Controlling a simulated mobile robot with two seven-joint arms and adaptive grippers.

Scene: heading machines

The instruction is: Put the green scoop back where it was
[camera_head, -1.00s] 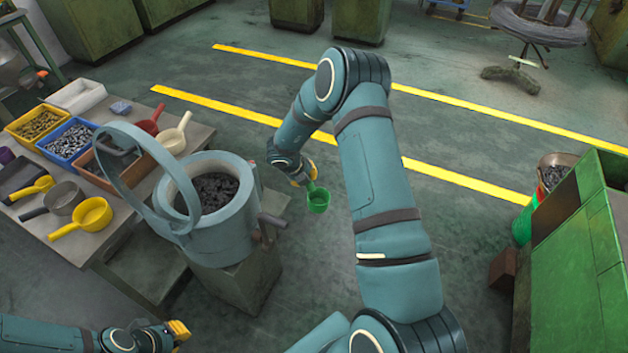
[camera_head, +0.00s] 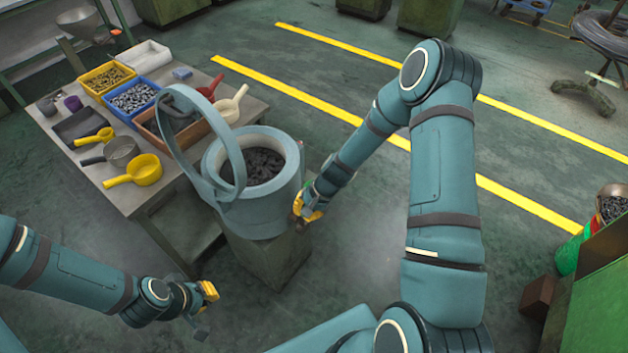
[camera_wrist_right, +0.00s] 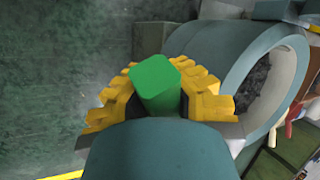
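The green scoop (camera_wrist_right: 155,75) shows in the right wrist view as a green handle between yellow fingers. My right gripper (camera_wrist_right: 160,95) is shut on it. In the head view this gripper (camera_head: 308,208) is beside the right side of the grey ladle-like vessel (camera_head: 283,203); the scoop's cup is hidden there. Whether the gripper touches the vessel I cannot tell. My left gripper (camera_head: 209,292) is low at the left, in front of the table and away from the scoop; its opening is unclear.
The vessel with dark pieces stands on a green block (camera_head: 270,262). The table (camera_head: 100,190) at left holds bins, a yellow scoop (camera_head: 146,169), a grey scoop (camera_head: 121,151), a red scoop (camera_head: 211,87) and a cream scoop (camera_head: 231,105). A green cabinet (camera_head: 605,310) stands at right.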

